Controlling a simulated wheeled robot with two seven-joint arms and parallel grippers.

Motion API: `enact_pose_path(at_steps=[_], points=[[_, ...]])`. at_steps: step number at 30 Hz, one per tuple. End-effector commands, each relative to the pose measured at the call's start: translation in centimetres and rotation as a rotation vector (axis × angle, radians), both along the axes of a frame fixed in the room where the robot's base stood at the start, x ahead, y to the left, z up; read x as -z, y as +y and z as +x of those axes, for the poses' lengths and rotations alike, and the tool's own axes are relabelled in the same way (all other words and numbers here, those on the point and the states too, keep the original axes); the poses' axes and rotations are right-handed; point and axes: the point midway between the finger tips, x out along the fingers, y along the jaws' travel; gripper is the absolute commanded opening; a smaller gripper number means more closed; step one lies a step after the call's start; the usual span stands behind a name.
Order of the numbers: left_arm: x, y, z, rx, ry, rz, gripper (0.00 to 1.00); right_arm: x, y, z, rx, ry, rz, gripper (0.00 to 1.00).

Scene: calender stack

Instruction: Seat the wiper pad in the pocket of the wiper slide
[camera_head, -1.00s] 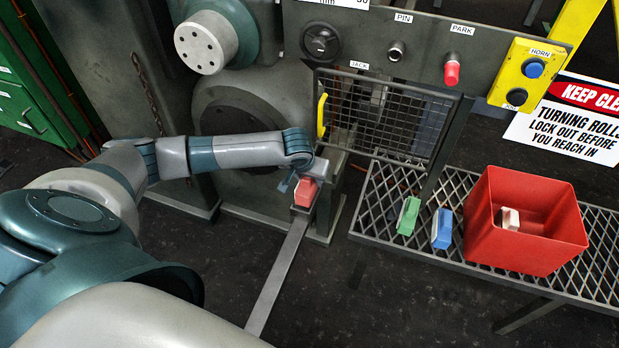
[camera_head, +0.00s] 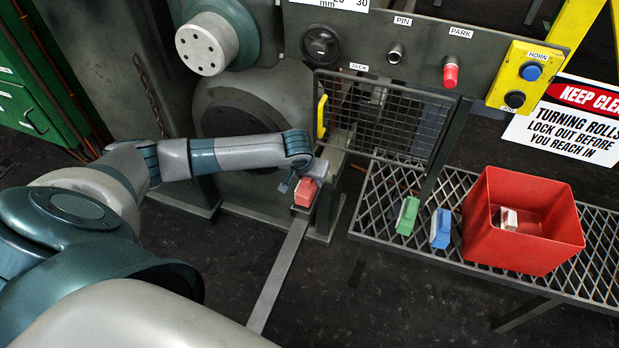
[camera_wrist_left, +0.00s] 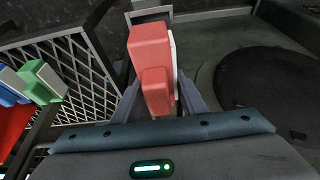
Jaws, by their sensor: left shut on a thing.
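A red wiper pad (camera_head: 306,190) with a pale backing is held in my left gripper (camera_head: 297,184). In the left wrist view the pad (camera_wrist_left: 152,62) stands between the two fingers of the gripper (camera_wrist_left: 158,98). The wiper slide (camera_head: 277,277) is a long grey bar running from the bottom of the head view up to the machine. The pad is at the far end of this bar. The gripper and pad hide the pocket, and I cannot tell whether the pad is in it or just above it. My right gripper is not in view.
A mesh guard (camera_head: 385,118) with a yellow handle (camera_head: 321,117) is close right of the gripper. A grating shelf (camera_head: 380,205) carries a green pad (camera_head: 407,215), a blue pad (camera_head: 441,229) and a red bin (camera_head: 525,245) with a pale block (camera_head: 509,219) inside.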

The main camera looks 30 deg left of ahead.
Motion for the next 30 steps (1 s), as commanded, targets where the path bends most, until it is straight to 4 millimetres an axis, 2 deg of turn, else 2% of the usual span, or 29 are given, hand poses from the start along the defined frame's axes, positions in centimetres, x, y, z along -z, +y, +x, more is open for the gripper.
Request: enact_pose_path(at_steps=[30], points=[[1.8, 0.0, 0.0, 0.000, 0.000, 0.000, 0.06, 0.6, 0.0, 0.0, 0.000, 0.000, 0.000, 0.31]])
